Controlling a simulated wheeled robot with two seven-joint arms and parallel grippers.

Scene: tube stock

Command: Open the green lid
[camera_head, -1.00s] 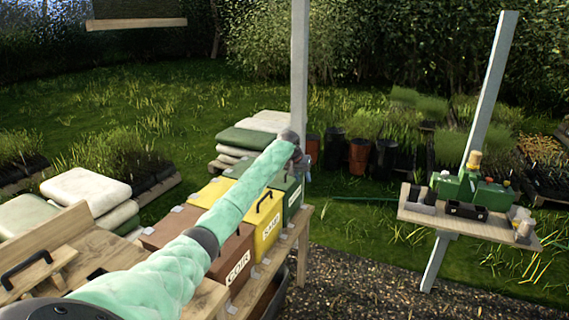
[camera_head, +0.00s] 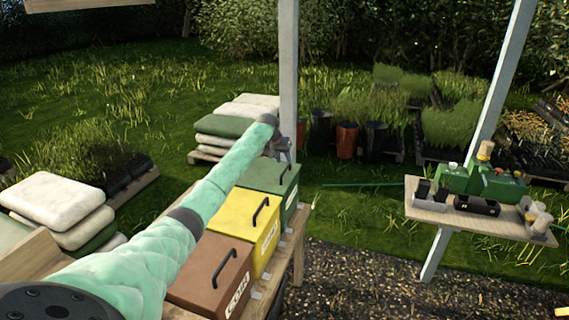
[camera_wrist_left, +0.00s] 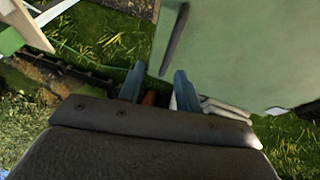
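The green lid (camera_head: 258,177) tops the farthest box in a row on the wooden bench and lies shut. In the left wrist view it shows as a large pale green surface (camera_wrist_left: 245,55) with a dark bar handle (camera_wrist_left: 175,38). My left gripper (camera_head: 284,152) is above the far part of the green lid, its arm reaching over the row. In the left wrist view its two blue fingers (camera_wrist_left: 158,88) are apart with nothing held between them. The handle appears beyond the right fingertip; contact cannot be told. My right gripper is not in view.
A yellow box (camera_head: 243,222) and a brown box (camera_head: 208,270) with black handles stand nearer on the bench. A white post (camera_head: 288,80) rises close behind my gripper. A small side table (camera_head: 480,225) with a green device stands right. Gravel between is clear.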

